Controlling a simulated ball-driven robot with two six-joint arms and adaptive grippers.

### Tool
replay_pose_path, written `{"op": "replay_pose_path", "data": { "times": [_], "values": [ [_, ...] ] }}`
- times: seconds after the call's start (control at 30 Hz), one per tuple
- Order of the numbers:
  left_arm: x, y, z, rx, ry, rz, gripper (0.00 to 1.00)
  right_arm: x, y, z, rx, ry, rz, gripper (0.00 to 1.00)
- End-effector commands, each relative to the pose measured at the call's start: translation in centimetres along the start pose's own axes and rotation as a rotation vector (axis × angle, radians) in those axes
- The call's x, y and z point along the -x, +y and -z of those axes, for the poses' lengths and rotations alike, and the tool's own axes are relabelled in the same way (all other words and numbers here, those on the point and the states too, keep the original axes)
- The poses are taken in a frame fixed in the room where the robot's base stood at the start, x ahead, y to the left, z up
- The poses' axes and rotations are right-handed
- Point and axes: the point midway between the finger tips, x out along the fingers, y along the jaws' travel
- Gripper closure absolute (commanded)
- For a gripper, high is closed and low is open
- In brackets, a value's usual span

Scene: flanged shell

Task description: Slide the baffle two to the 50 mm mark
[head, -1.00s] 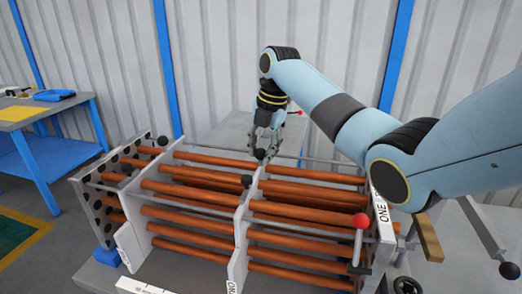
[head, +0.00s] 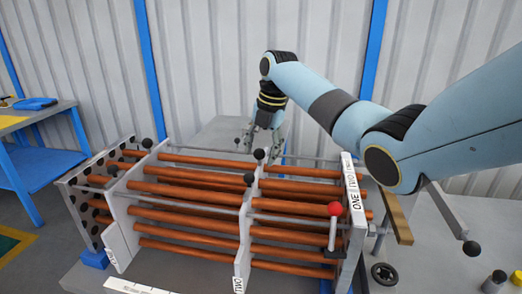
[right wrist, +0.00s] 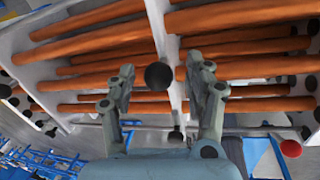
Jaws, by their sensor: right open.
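Baffle two (head: 244,245) is the pale upright plate in the middle of the shell, with a "TWO" label (head: 238,284) at its foot. It shows edge-on in the right wrist view (right wrist: 159,25). Its black ball knob (head: 259,154) stands at its top. My right gripper (head: 264,142) is open over the back of the shell, at the knob. In the right wrist view the knob (right wrist: 159,76) shows between the two spread fingers (right wrist: 163,95), apart from both. A white scale strip (head: 130,287) lies at the front, its marks too small to read. My left gripper is out of view.
Another baffle (head: 118,225) stands to the left near the drilled end plate (head: 80,215). Orange tubes (head: 195,188) run through the plates. A red-knobbed lever (head: 334,210) stands near the right end plate (head: 352,240). A blue workbench (head: 45,160) is at far left.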

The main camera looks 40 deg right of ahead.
Motion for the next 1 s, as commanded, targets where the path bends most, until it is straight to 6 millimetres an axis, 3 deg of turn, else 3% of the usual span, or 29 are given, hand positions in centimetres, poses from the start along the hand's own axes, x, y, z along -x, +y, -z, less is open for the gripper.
{"op": "replay_pose_path", "data": {
  "times": [0.03,0.17,0.5,0.63,1.0],
  "values": [
    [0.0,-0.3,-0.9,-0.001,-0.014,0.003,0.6,0.1,0.0,0.0,0.0,0.0,0.0,0.47],
    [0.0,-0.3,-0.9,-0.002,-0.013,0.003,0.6,1.3,0.1,-0.1,0.001,-0.002,-0.002,0.47],
    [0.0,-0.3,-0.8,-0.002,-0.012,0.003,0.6,8.6,0.0,-0.2,0.001,-0.004,-0.003,0.47],
    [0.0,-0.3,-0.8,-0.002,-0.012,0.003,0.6,10.7,0.0,-0.2,-0.001,-0.002,-0.002,0.47],
    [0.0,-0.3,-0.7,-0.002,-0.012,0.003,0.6,12.0,-0.1,-0.1,0.0,0.001,0.0,0.47]
  ]
}}
